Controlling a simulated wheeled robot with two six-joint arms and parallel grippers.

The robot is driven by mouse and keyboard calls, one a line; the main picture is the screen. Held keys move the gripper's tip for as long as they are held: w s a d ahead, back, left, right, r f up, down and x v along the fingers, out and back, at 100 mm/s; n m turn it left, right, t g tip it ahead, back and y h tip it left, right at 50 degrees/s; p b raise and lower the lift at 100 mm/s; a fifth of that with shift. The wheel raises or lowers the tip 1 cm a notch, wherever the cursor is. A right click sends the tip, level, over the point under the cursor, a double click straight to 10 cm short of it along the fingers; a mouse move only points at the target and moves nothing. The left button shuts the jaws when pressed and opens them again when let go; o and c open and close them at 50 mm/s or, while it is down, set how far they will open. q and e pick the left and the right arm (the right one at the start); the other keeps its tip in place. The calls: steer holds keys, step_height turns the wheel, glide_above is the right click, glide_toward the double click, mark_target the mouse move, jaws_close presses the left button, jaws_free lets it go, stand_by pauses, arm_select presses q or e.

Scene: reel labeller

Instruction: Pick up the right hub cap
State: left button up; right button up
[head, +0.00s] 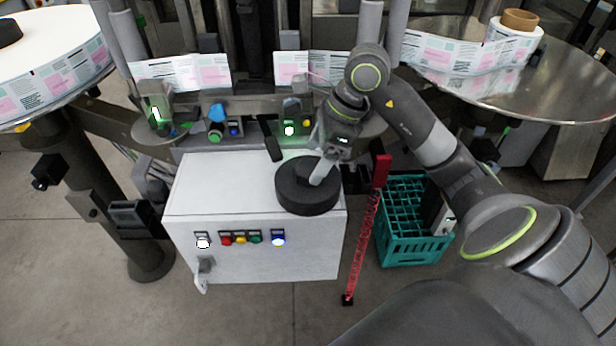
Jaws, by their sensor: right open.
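The right hub cap (296,198), a thick black disc with a raised knob in its middle, lies flat on top of the white cabinet near its right end. My right gripper (316,178) is open and points down over the cap. Its pale finger is at the knob, overlapping it in this view. The far finger is hard to make out, and I cannot tell whether the fingers touch the knob. My left gripper is not in view. Another black cap (9,32) sits on the large label reel at the left edge.
The white cabinet (200,190) has coloured buttons on its front. A black bar (270,138) lies at its back edge. A small label reel (515,42) rests on the right round table.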

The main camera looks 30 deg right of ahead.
mark_target(310, 168)
steer(key=shift+x, duration=1.7)
steer(key=shift+c, duration=0.2)
steer(key=c, duration=1.2)
